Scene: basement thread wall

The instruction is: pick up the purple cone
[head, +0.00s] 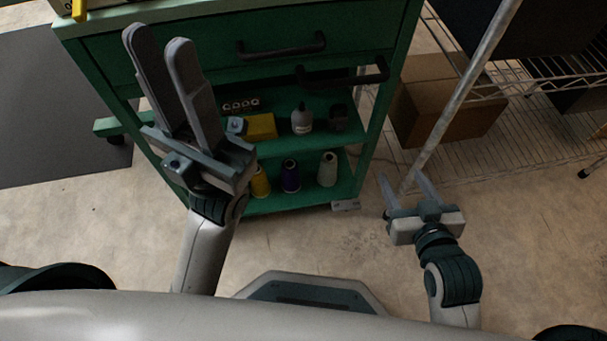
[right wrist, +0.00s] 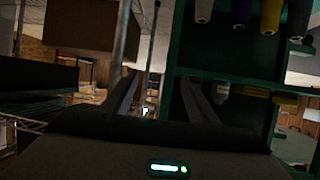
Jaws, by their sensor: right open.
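The purple cone (head: 291,177) stands upright on the bottom shelf of the green cart, between a yellow cone (head: 260,182) and a pale grey-white cone (head: 327,169). In the right wrist view, where the scene appears upside down, the purple cone (right wrist: 240,12) shows at the top edge, partly cut off. My right gripper (head: 398,175) is open and empty, to the right of the cart and apart from the cone. My left gripper (head: 157,38) is open and empty, raised in front of the cart's left side.
The green cart (head: 362,160) has drawers with dark handles (head: 282,46) above the shelves. Its middle shelf holds a white bottle (head: 302,119) and a yellow box (head: 261,127). A wire rack with a cardboard box (head: 440,105) and a metal post stands at right. Floor in front is clear.

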